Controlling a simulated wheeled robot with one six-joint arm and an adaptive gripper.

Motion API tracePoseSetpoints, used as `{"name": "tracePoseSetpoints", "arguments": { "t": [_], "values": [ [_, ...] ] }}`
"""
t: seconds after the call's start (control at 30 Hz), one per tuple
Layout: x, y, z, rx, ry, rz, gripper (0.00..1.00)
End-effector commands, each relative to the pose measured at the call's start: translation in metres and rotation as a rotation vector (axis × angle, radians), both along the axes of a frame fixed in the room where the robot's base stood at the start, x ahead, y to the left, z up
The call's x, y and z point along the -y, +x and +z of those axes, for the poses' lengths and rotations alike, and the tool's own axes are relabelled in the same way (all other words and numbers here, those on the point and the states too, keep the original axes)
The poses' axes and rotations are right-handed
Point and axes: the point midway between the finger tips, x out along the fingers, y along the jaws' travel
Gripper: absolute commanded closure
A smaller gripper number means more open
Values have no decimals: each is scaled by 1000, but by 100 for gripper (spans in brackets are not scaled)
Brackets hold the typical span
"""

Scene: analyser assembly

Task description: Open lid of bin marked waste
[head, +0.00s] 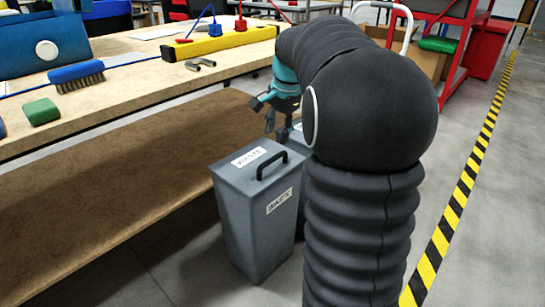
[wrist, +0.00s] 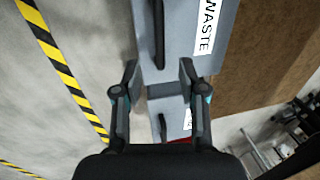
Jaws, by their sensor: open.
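The grey waste bin (head: 258,225) stands on the floor beside the workbench, with its lid (head: 236,172) shut. The lid carries a white WASTE label (head: 249,156) and a black bar handle (head: 272,164). In the wrist view the handle (wrist: 158,30) runs up from between my fingertips, and the WASTE label (wrist: 204,25) is to its right. My gripper (wrist: 158,70) is open and empty, with one fingertip on each side of the handle's near end. In the head view my gripper (head: 276,128) is just beyond the lid, partly hidden by my arm.
A second grey bin (head: 298,133) stands close behind, mostly hidden by my arm. The wooden workbench (head: 130,95) and its lower shelf (head: 110,185) flank the bin on the left. Yellow-black floor tape (head: 462,190) runs along the open floor at right.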

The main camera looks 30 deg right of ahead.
Motion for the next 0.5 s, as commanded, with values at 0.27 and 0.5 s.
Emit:
{"name": "tracePoseSetpoints", "arguments": {
  "t": [0.27,0.5],
  "values": [
    [-4,9,-53,-2,1,2,59],
    [-6,15,-81,0,0,2,59]
  ]
}}
